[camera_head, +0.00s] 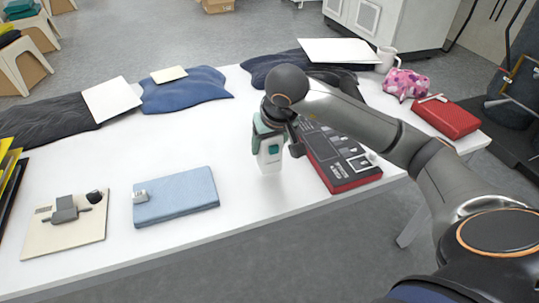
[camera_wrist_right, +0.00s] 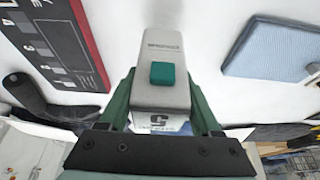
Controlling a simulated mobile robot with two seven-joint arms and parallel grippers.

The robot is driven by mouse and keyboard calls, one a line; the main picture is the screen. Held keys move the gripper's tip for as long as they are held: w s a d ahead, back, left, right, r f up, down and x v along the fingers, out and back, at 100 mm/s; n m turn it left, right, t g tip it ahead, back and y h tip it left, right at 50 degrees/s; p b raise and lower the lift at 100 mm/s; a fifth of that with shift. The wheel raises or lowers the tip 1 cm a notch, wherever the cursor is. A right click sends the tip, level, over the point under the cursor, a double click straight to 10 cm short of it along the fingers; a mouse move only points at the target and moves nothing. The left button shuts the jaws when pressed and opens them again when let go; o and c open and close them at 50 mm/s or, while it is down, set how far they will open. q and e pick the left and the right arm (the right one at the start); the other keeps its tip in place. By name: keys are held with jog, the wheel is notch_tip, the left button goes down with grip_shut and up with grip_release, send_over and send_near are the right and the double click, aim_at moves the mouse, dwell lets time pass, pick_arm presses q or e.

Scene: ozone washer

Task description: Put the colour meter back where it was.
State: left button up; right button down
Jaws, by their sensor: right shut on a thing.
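The colour meter, a pale grey box with a teal button, is in my right gripper (camera_head: 266,136). The meter shows below the jaws in the head view (camera_head: 270,158). In the right wrist view the meter (camera_wrist_right: 163,48) stands between the two green fingers of the gripper (camera_wrist_right: 161,105), which are shut on its sides. It is roughly upright over the white table (camera_head: 245,195), between a light blue folded cloth or pad (camera_head: 180,197) and a black-and-red printed board (camera_head: 338,160). I cannot tell whether its lower end touches the table. My left gripper is not in view.
A beige board with a grey fixture (camera_head: 65,222) lies at the front left. Dark and blue folded garments (camera_head: 185,92) with white cards line the back. A mug (camera_head: 386,58), a pink patterned pouch (camera_head: 405,84) and a red case (camera_head: 447,118) are at right. The table's front middle is clear.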

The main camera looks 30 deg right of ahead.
aim_at(275, 137)
jog(key=shift+w+d+f, duration=0.15)
jog(key=shift+f, duration=0.1)
jog(key=shift+s+x, duration=0.2)
jog(key=shift+x, duration=0.7)
jog(key=shift+s+x, duration=0.2)
jog(key=shift+x, duration=0.75)
jog(key=shift+f+b, duration=0.25)
jog(key=shift+b, duration=0.05)
jog(key=c, duration=0.5)
grip_release()
jog(key=shift+f, duration=0.15)
jog(key=shift+c, duration=0.2)
jog(key=o, duration=0.5)
jog(key=shift+c, duration=0.2)
jog(key=shift+r, duration=0.25)
jog(key=p+v, duration=0.2)
jog(key=v, duration=1)
jog(key=shift+s, duration=0.1)
